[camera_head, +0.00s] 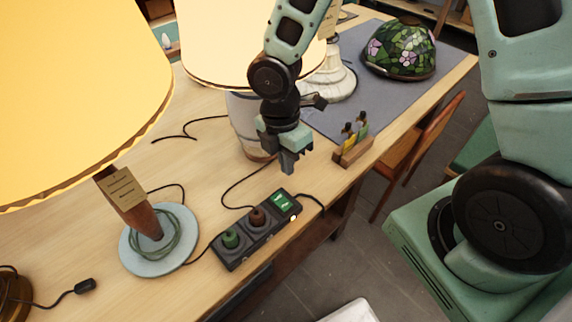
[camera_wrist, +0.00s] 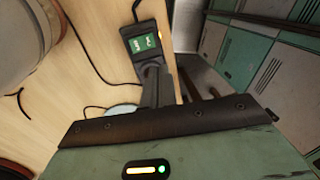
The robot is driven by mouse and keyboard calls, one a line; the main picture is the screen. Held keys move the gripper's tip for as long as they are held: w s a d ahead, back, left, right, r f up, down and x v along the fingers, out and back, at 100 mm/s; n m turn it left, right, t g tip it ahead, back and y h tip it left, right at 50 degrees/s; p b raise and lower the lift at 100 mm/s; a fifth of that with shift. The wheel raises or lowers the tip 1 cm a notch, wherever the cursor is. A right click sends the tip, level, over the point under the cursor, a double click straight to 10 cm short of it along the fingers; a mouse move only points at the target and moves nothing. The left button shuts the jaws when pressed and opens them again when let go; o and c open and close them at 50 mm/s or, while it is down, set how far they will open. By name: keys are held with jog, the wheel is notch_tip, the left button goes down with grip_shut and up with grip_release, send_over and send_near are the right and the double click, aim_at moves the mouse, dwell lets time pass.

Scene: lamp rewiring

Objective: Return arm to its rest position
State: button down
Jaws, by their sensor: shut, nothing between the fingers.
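My gripper (camera_head: 288,163) is shut and empty. It points down and hangs above the table, behind the power strip and in front of the middle lamp. In the wrist view its shut fingers (camera_wrist: 154,85) cover part of the power strip. The black power strip (camera_head: 262,236) lies near the table's front edge with a green plug (camera_head: 231,239) and a brown plug (camera_head: 257,217) in it. Its green-marked end also shows in the wrist view (camera_wrist: 142,42). My arm reaches in from the top of the head view.
Lit lamps stand close by: one with a grey-blue base (camera_head: 133,253), one with a grey body (camera_head: 240,115) just behind my gripper. A wooden tool holder (camera_head: 353,152) stands to the right. A stained-glass shade (camera_head: 400,50) rests on a grey mat (camera_head: 376,110). A wooden chair (camera_head: 425,150) stands beside the table.

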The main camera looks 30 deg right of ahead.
dwell(0.4)
jog(key=s+a+r+m+b, duration=0.2)
jog(key=s+r+m+b, duration=0.1)
jog(key=s+m, duration=0.4)
jog(key=s+a+r+m+t+y+b, duration=0.1)
jog(key=s+a+r+m+b, duration=0.1)
jog(key=s+r+m+b, duration=0.2)
jog(key=s+m, duration=0.3)
jog(key=shift+a, duration=0.3)
dwell(1.2)
